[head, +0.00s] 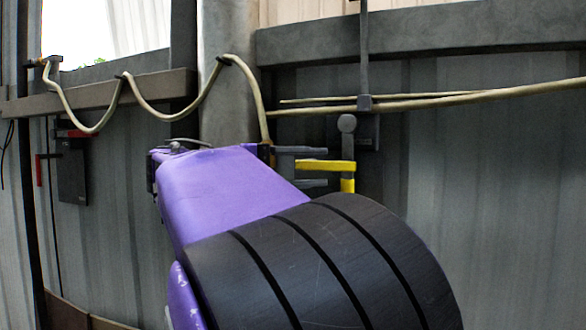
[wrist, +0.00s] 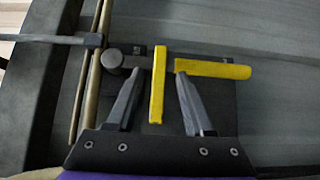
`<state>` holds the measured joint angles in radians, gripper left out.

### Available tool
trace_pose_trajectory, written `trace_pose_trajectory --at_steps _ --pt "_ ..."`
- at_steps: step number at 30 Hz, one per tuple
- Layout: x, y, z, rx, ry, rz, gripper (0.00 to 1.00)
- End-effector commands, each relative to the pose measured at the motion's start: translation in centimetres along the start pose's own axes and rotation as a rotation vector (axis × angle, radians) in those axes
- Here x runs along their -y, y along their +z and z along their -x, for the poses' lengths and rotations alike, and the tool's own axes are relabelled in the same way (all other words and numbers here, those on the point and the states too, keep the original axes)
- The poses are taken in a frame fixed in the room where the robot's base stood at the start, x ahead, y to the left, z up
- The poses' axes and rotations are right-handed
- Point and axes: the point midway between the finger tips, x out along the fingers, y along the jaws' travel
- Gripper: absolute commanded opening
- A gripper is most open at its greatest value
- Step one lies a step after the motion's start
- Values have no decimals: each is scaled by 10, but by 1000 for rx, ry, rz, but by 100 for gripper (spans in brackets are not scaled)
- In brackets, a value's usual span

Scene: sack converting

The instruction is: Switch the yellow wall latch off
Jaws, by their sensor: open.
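The yellow wall latch (head: 347,184) is an L-shaped yellow handle in front of a dark wall plate, right of centre in the head view. In the wrist view one yellow arm of the latch (wrist: 157,95) stands between my two fingers. The other yellow arm reaches right, past the tip of the right finger. My gripper (head: 322,167) is open, with one finger above and one below the latch in the head view. In the wrist view my gripper (wrist: 160,77) has gaps on both sides of the yellow arm. My purple and black arm hides what is below.
A dark box (head: 72,178) with a red handle (head: 39,170) is on the wall at far left. A pale cable (head: 178,115) loops along the rail and continues right above the latch. A grey pillar (head: 228,100) stands left of the latch. The right wall panel is bare.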

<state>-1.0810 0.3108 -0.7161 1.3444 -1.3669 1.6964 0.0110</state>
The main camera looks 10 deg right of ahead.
Motion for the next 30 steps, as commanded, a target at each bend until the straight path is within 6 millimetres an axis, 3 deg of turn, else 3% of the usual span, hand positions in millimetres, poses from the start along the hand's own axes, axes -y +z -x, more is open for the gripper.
trace_pose_trajectory --at_steps 6,16,25,30 --pt "0 0 -23 1 0 0 52" --pt "0 0 -26 0 0 0 52" --pt "0 0 -26 -1 0 0 0" --pt "0 0 -26 -1 0 0 0"
